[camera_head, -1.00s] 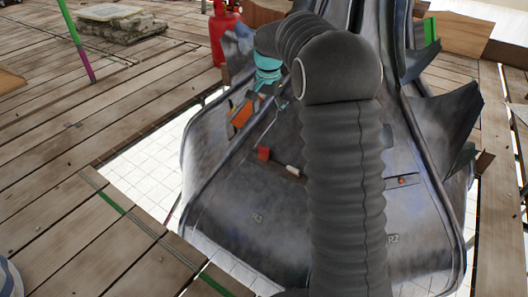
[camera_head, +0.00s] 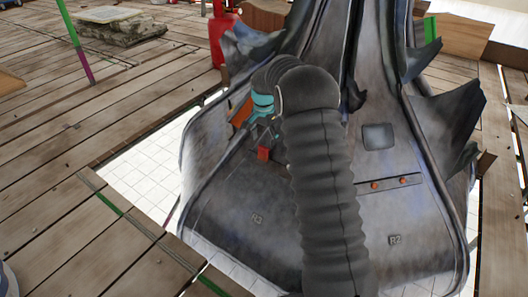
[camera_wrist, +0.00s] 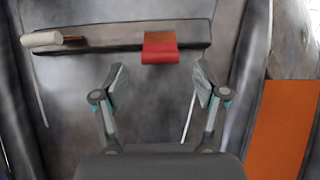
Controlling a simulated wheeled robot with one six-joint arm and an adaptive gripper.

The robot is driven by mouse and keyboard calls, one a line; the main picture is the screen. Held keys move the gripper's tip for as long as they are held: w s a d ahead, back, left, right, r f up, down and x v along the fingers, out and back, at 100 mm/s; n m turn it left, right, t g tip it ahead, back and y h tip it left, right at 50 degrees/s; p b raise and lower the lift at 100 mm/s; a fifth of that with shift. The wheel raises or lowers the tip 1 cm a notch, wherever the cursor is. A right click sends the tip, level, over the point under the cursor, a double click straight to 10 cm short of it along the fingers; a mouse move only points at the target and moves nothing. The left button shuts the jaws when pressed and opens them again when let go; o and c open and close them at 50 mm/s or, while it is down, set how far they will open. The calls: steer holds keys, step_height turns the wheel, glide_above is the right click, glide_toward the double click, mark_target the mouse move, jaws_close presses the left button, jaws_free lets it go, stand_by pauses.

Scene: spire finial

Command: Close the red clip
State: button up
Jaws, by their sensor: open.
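The red clip (camera_head: 263,154) sits on the left face of the grey metal spire, just below my gripper (camera_head: 266,130) in the head view. In the wrist view the red clip (camera_wrist: 160,52) is on a dark bar (camera_wrist: 105,38), with a brownish upper part and a brighter red lower edge. I cannot tell how far it stands open. My gripper (camera_wrist: 160,80) is open and empty, its two fingertips apart, one to each side below the clip in the picture. No contact shows.
A pale cylinder (camera_wrist: 42,39) sticks out at the bar's left end. An orange panel (camera_wrist: 282,130) stands right of my gripper. Wooden planks (camera_head: 90,160) surround the spire, with an open gap between.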

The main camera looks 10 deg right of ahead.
mark_target(264, 147)
step_height(264, 147, down, 6)
steer(key=shift+r, duration=0.1)
stand_by(0.4)
steer(key=c, duration=1.1)
